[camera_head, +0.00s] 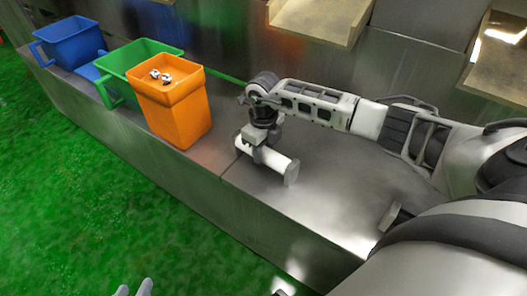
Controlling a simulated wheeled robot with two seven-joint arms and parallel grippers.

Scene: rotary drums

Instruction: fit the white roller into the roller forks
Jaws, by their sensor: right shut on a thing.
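The white roller (283,166) is a short white cylinder above the grey metal ledge, right of the orange bin. My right gripper (262,152) comes down from above and is shut around the middle of the roller. The roller lies about level, its length running from upper left to lower right. I cannot tell whether it touches the ledge. My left gripper (134,290) shows only as two grey fingertips, apart, at the bottom edge over the green floor. I cannot make out the roller forks for certain.
An orange bin (181,120) with small black-and-white things inside stands on the ledge (225,160). A green bin (140,53) and a blue bin (70,42) stand further left. Tan chutes (318,20) are on the back wall. The ledge right of the roller is bare.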

